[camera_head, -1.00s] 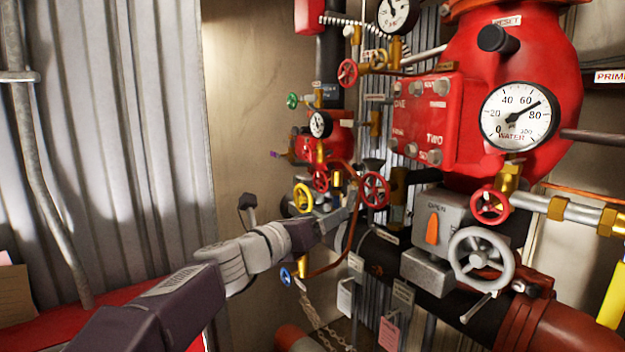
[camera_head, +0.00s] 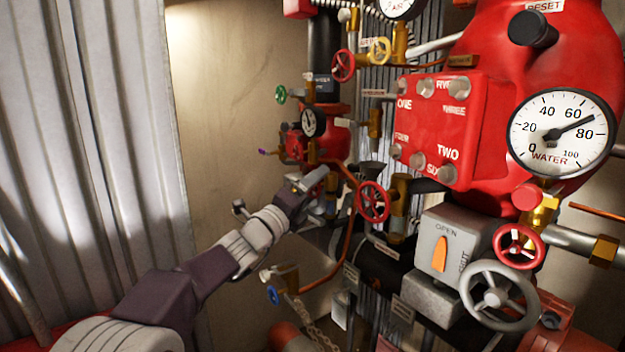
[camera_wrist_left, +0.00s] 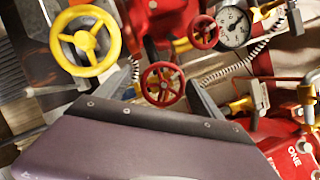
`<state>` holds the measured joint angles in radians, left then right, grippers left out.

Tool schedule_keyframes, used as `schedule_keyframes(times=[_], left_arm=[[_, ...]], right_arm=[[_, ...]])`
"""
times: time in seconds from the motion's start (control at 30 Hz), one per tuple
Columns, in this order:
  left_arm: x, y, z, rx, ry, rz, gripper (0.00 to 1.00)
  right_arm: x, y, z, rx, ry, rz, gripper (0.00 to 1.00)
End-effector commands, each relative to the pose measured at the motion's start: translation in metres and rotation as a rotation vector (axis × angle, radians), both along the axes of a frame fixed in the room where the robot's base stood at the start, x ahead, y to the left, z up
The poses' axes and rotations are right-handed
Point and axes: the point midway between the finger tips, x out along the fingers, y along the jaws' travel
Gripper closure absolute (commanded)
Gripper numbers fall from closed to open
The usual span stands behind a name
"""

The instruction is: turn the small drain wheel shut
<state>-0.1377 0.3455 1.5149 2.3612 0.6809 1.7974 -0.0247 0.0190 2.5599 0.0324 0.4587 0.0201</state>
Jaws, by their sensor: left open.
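No readable label marks a drain wheel, so I cannot tell which wheel it is. In the head view, a small red wheel (camera_head: 373,201) stands right of my left gripper (camera_head: 316,181). The left gripper is open and empty, among the pipes below the small gauge. In the left wrist view, a red wheel (camera_wrist_left: 163,84), seemingly the same one, shows between the open fingers, beyond them. My right gripper is out of view.
A blue wheel (camera_head: 273,294) hangs low, below my left arm. A grey handwheel (camera_head: 497,295) and a red wheel (camera_head: 519,246) are at right, by a grey box with an orange lever (camera_head: 440,253). A copper pipe (camera_head: 345,250) curves close to the gripper.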

Motion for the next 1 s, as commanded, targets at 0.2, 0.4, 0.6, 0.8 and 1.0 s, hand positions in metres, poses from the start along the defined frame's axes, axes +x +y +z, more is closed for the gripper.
schedule_keyframes(times=[0.2, 0.4, 0.6, 0.8, 1.0], left_arm=[[0.004, -0.003, 0.001, 0.0, -0.001, 0.001, 0.23], [0.004, -0.003, 0.0, 0.0, -0.001, 0.001, 0.53], [0.004, -0.002, 0.001, 0.001, -0.001, 0.001, 0.85], [0.004, -0.002, -0.001, 0.016, -0.026, 0.001, 0.85], [0.004, -0.002, -0.005, 0.076, -0.111, 0.002, 0.85]], right_arm=[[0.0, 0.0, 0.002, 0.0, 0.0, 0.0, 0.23], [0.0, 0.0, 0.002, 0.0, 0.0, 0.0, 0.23], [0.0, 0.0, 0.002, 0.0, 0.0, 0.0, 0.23], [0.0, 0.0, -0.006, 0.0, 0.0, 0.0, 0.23], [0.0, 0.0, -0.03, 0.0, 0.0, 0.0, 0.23]])
